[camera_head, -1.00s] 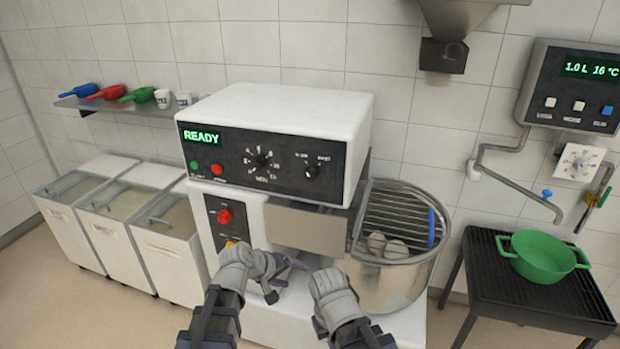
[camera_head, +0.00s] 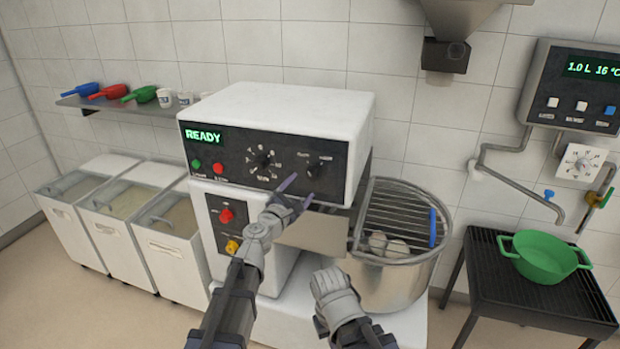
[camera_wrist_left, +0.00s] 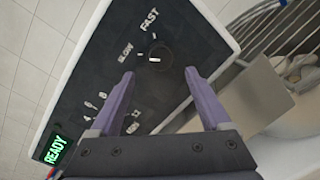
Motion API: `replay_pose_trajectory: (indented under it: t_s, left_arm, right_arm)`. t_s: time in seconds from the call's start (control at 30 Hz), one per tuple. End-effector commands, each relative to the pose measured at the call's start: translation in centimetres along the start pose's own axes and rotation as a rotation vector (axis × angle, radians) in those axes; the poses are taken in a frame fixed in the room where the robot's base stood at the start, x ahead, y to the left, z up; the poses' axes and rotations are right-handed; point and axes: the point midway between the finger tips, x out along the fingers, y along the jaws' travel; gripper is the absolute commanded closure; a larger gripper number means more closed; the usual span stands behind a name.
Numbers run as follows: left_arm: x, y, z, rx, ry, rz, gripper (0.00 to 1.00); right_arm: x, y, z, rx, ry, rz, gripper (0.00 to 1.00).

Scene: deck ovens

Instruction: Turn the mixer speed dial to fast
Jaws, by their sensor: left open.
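The mixer's speed dial (camera_head: 313,170) is a small black knob at the right of the dark control panel. In the left wrist view the dial (camera_wrist_left: 160,56) sits beside the white words SLOW and FAST. I cannot surely read which word it points to. My left gripper (camera_head: 298,192) has slim purple fingers and is open and empty, just below and left of the dial. In the left wrist view the dial lies ahead, between the lines of the two fingertips, apparently untouched.
The panel (camera_head: 225,160) also carries a READY display (camera_head: 203,136), green and red buttons and a larger numbered dial (camera_head: 265,160). A red knob (camera_head: 226,215) sits below. The mixer bowl (camera_head: 390,285) with its wire guard stands at right. A green pot (camera_head: 543,258) rests on a dark stand.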

Motion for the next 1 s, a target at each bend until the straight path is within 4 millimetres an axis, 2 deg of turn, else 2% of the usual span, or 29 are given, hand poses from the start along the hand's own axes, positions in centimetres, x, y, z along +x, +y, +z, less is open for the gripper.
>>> replay_pose_trajectory:
  t_s: [0.43,0.57,0.8,1.0]
  left_arm:
    - [6.4,0.0,0.0,0.003,-0.001,-0.002,0.19]
    - [7.2,0.0,0.0,0.003,-0.001,-0.001,0.19]
    - [7.2,0.0,0.0,0.003,0.000,-0.001,0.19]
    - [7.2,0.0,0.0,0.003,0.000,-0.001,0.41]
  right_arm:
    - [0.0,0.0,0.0,0.000,0.000,0.000,1.00]
    - [0.0,0.0,0.0,0.000,0.000,0.000,1.00]
    - [0.0,0.0,0.0,0.000,0.000,0.000,1.00]
    - [0.0,0.0,0.0,0.000,0.000,0.000,1.00]
